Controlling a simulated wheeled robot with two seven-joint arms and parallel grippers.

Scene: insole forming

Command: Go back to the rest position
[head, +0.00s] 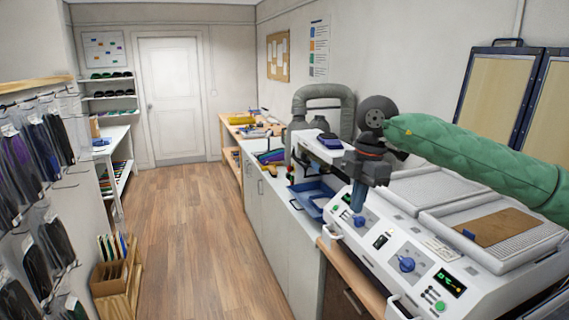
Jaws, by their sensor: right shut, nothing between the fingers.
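My right arm in a green padded sleeve comes in from the right. Its gripper (357,208) points down, shut and empty, over the left end of the white forming machine (395,232). The fingertips are close to the machine's front panel; I cannot tell whether they touch it. The panel has blue knobs (407,264), small displays and a green button (440,306). A brown sheet (497,227) lies on the right light-grey bed of the machine. My left gripper is not in view.
A blue tray (314,197) and a grinding machine with a thick grey hose (326,92) stand left of the forming machine, along the counter. Hanging packs (40,150) and a wooden file box (112,277) are at left. The wooden floor (195,230) between is clear up to the white door (172,98).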

